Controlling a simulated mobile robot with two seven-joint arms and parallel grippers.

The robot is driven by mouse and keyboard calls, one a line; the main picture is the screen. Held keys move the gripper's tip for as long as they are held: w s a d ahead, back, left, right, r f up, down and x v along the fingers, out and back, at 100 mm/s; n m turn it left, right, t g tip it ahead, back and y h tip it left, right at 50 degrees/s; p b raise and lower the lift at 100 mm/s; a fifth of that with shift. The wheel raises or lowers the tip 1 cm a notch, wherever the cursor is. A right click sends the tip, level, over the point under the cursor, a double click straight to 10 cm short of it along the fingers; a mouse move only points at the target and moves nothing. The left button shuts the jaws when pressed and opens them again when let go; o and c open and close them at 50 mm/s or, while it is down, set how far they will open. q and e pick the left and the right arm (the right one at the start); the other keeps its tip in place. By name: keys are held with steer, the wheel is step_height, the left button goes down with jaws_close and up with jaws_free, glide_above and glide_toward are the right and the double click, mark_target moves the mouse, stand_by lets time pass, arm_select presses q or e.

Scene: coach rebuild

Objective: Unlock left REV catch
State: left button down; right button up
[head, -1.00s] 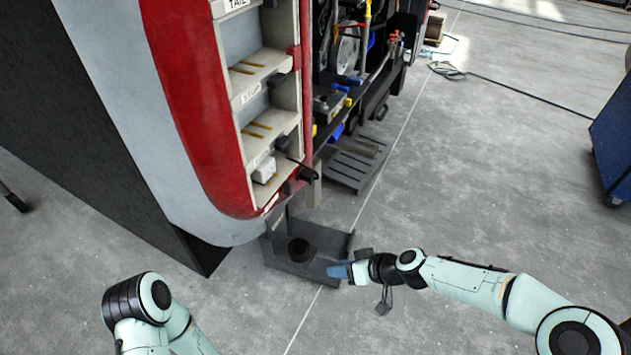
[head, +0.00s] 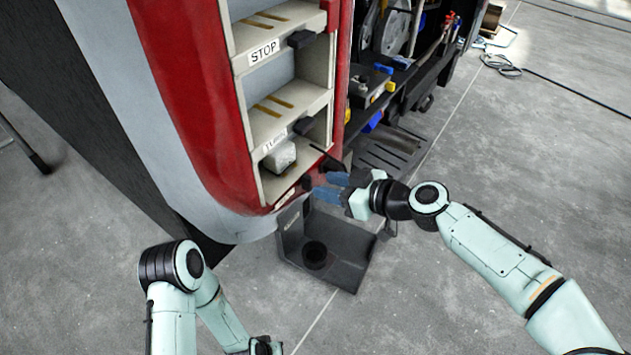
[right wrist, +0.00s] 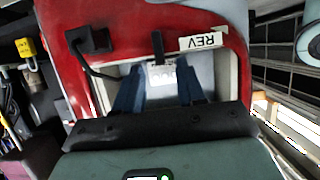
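The REV label (right wrist: 203,40) is on the red lamp housing's lower edge and reads upside down in the right wrist view. A small dark catch (right wrist: 157,48) stands beside it at the rim of the bottom bay. It seems to be the dark piece (head: 307,183) just left of my right fingertips in the head view. My right gripper (head: 322,187) has its blue fingers apart, with nothing visibly held. In the right wrist view the gripper (right wrist: 158,82) points at the bay, short of the catch; contact cannot be judged.
A white block (head: 283,156) sits in the bottom bay. A black connector with a cable (right wrist: 90,41) is on the red frame beside it. A dark open tray (head: 345,268) with a round black piece stands on the floor below. Clear floor lies right.

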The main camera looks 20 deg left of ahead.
mark_target(311, 181)
arm_select(q)
steer(key=shift+w, duration=0.1)
arm_select(e)
steer(key=shift+x, duration=2.35)
steer(key=shift+d, duration=0.1)
jaws_close()
